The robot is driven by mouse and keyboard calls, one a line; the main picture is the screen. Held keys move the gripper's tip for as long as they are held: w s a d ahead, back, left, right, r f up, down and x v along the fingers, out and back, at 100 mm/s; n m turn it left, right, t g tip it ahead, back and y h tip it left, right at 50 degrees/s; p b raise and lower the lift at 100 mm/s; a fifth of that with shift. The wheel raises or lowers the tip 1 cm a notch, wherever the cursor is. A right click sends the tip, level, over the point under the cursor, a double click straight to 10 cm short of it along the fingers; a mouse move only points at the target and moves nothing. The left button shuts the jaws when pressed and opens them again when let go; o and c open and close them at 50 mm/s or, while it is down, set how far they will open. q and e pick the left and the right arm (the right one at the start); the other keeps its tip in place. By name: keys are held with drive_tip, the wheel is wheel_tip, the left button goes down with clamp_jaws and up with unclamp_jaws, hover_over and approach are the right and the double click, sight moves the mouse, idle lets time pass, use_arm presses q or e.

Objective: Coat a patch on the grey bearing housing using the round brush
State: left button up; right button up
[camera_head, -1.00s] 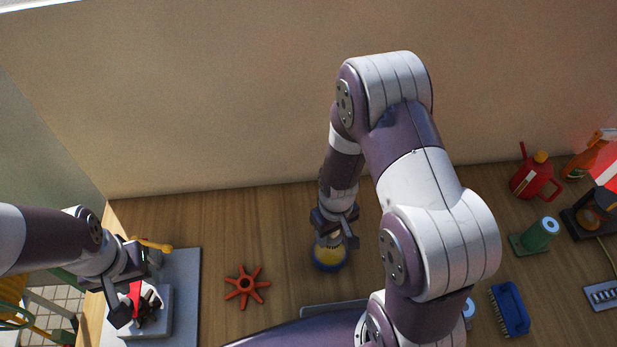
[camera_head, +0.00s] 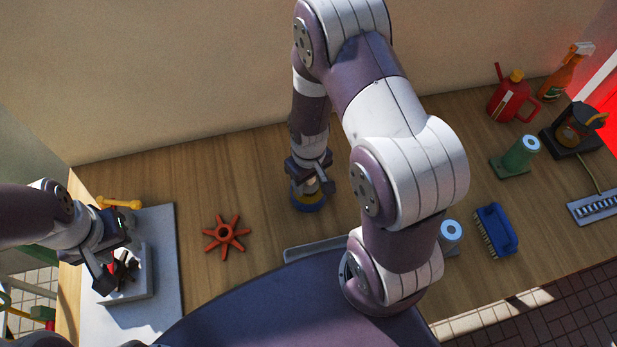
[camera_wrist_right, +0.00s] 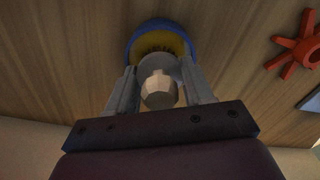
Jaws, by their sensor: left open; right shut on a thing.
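My right gripper (camera_head: 312,184) is low over the wooden table, shut on a round brush. In the right wrist view its pale knobbed handle (camera_wrist_right: 159,88) is between the fingers. Its lower end is over or in a blue-rimmed pot (camera_head: 308,203) with yellow inside, which also shows in the right wrist view (camera_wrist_right: 133,48); I cannot tell how deep it sits. A light grey block (camera_head: 132,290), seemingly the bearing housing, is at the left on a grey plate (camera_head: 160,232). My left gripper (camera_head: 116,256) is open above it and hides part of it and a dark reddish part there.
An orange star-shaped knob (camera_head: 226,237) lies between plate and pot. A grey tray (camera_head: 310,246) is partly hidden by my body.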

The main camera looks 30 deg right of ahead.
drive_tip(key=shift+w, duration=0.15)
idle(0.3)
drive_tip(key=shift+f+b, duration=0.35)
drive_tip(key=shift+f, duration=0.15)
idle(1.0)
wheel_tip(320, 180, up, 7)
drive_tip(key=p, duration=0.7)
drive_tip(key=shift+r, duration=0.1)
idle(0.5)
